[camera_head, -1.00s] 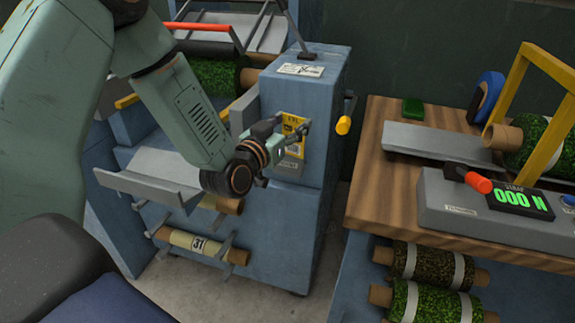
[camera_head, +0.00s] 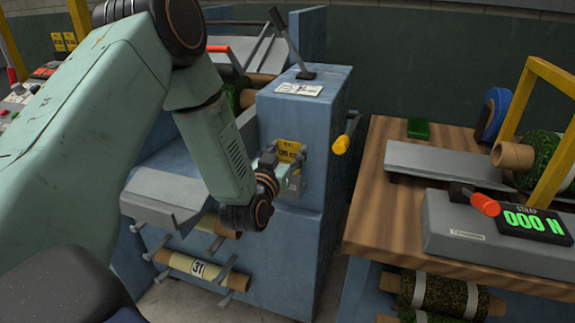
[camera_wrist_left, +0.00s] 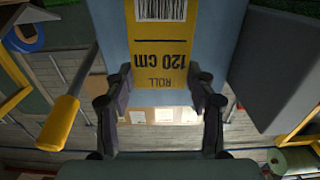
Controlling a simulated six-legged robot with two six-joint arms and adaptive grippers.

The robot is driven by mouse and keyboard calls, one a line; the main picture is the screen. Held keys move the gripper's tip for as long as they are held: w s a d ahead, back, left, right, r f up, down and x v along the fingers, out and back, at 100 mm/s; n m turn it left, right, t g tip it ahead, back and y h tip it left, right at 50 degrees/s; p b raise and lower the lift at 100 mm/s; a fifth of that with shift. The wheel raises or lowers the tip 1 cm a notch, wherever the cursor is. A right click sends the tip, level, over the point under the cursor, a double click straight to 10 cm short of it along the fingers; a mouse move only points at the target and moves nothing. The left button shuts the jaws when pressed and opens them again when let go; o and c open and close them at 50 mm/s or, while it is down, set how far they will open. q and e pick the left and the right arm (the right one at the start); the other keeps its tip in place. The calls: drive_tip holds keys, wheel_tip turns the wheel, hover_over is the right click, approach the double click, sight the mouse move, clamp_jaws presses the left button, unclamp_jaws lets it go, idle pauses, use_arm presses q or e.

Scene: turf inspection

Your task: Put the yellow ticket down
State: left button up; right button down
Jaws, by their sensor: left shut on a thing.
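The yellow ticket (camera_head: 291,151) is in front of the blue machine cabinet's face in the head view, with its lower part hidden behind my gripper. In the left wrist view the ticket (camera_wrist_left: 162,50) shows a barcode and "ROLL 120 cm" upside down. My left gripper (camera_head: 294,172) is shut on the ticket; its two fingers (camera_wrist_left: 160,104) stand at either side of the ticket's near end. I cannot tell whether the ticket touches the cabinet. My right gripper is not in view.
The blue cabinet (camera_head: 290,235) has a lever on top and a yellow-handled crank (camera_head: 341,145) at its right side. A wooden bench (camera_head: 375,215) at the right carries a strap gauge (camera_head: 500,235) reading 000 N. Turf rolls (camera_head: 440,290) hang below the bench.

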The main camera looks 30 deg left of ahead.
use_arm(q)
drive_tip(key=f, duration=0.1)
drive_tip(key=a+f, duration=0.1)
drive_tip(key=f, duration=0.1)
drive_tip(key=shift+s+a+f+b, duration=0.1)
drive_tip(key=shift+a+f+b, duration=0.15)
drive_tip(key=shift+a+b, duration=0.1)
drive_tip(key=shift+d+f, duration=0.2)
drive_tip(key=shift+d+r, duration=0.3)
drive_tip(key=shift+d, duration=0.25)
drive_tip(key=o, duration=0.8)
drive_tip(key=shift+a, duration=0.1)
drive_tip(key=o, duration=0.3)
drive_tip(key=shift+a+f, duration=0.1)
drive_tip(key=shift+a, duration=0.3)
drive_tip(key=shift+o, duration=0.2)
drive_tip(key=shift+d, duration=0.35)
drive_tip(key=shift+s, duration=0.2)
drive_tip(key=p, duration=0.2)
approach(286, 160)
drive_tip(key=v, duration=0.3)
drive_tip(key=shift+s+d, duration=0.15)
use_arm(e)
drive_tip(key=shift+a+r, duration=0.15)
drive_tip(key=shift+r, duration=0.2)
